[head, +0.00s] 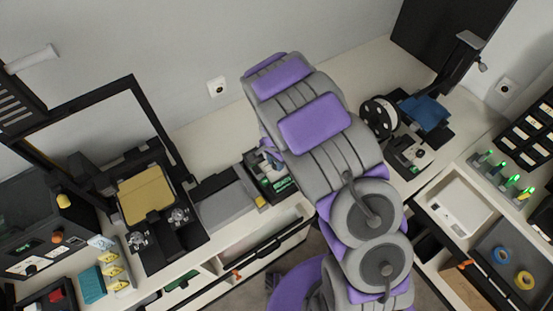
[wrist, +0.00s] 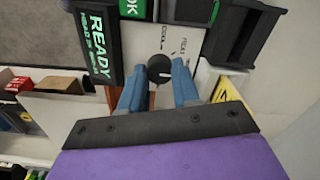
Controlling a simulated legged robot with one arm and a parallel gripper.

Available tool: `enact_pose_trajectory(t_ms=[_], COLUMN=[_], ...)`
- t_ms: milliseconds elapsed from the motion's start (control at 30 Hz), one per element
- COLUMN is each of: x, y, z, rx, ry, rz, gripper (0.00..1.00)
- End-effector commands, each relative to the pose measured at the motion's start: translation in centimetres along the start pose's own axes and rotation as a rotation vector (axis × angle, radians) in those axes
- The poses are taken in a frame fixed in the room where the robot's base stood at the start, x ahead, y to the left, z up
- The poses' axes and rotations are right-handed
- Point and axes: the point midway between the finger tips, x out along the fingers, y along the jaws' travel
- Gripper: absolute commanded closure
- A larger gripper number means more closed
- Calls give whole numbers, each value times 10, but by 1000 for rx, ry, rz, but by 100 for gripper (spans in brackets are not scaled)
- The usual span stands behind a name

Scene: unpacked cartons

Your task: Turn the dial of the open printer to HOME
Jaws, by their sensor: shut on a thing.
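The dial (wrist: 159,68) is a round black knob on a white panel in the wrist view. My gripper (wrist: 157,84) has its blue fingers on either side of the dial and is shut on it. Small lettering stands on the panel above the dial, one word looking like COOL. The pictures are too small to tell which label the dial points to. A dark display (wrist: 95,45) beside it reads READY in green. In the head view my arm hides most of the printer (head: 282,188), and the dial does not show there.
A second printer (head: 146,194) with a yellow plate and a black frame stands on the left. A grey box (head: 222,204) sits beside the open printer. A machine with a white spool (head: 380,117) is to the right. Bare counter (head: 217,148) lies behind.

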Motion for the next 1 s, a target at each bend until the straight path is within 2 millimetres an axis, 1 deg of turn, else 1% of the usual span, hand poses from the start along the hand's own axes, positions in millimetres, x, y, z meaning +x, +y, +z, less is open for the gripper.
enact_pose_trajectory(t_ms=[33,500,533,800,1000], x=[0,0,0,1,0], y=[1,0,0,-1,0], z=[2,2,2,0,-2], rx=[8,21,21,20,21], ry=[-6,-6,-6,-4,-4], rz=[5,4,4,2,0], gripper=[100,100,68,44,44])
